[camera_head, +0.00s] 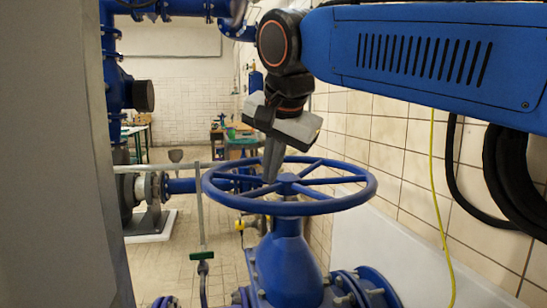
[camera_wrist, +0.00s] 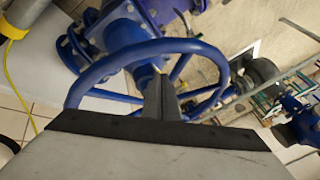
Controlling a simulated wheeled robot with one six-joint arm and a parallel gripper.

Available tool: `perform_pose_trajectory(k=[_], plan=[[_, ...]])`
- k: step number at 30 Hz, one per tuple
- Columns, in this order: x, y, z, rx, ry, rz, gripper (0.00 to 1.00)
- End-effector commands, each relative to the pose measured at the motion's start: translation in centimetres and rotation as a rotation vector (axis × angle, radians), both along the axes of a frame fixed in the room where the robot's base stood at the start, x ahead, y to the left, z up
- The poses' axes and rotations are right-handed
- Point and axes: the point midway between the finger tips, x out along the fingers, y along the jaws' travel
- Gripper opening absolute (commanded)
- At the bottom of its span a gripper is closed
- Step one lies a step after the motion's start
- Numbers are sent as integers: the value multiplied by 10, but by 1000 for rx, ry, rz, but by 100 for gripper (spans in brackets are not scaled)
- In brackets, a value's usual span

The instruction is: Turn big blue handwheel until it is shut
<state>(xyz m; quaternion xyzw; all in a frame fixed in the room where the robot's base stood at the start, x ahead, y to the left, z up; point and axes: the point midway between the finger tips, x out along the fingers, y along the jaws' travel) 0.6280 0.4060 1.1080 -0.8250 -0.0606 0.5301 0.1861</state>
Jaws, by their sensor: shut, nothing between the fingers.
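The big blue handwheel (camera_head: 290,208) lies roughly level on top of a blue valve body (camera_head: 288,262) in the head view. Its spokes meet at a central hub. In the wrist view its rim (camera_wrist: 112,64) curves around my fingers. My gripper (camera_head: 269,180) points down over the wheel with its fingers shut together and nothing between them. The fingertips are at the spokes, just left of the hub in the head view. The shut fingers also show in the wrist view (camera_wrist: 160,92). I cannot tell whether they touch a spoke.
A white tiled wall (camera_head: 385,145) stands close on the right, with a yellow cable (camera_head: 436,190) hanging before it. Blue pipes (camera_head: 118,85) stand at the left. A grey rod (camera_head: 201,215) rises left of the wheel. Open tiled floor (camera_head: 180,250) lies beyond.

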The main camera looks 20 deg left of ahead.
Motion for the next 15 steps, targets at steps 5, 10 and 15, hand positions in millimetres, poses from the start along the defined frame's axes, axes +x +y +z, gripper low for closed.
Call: perform_pose_trajectory(k=[5,10,15], plan=[[14,9,-28,-2,2,-2,0],[22,29,-40,-1,0,0,0],[25,43,-44,2,-1,-2,0]])
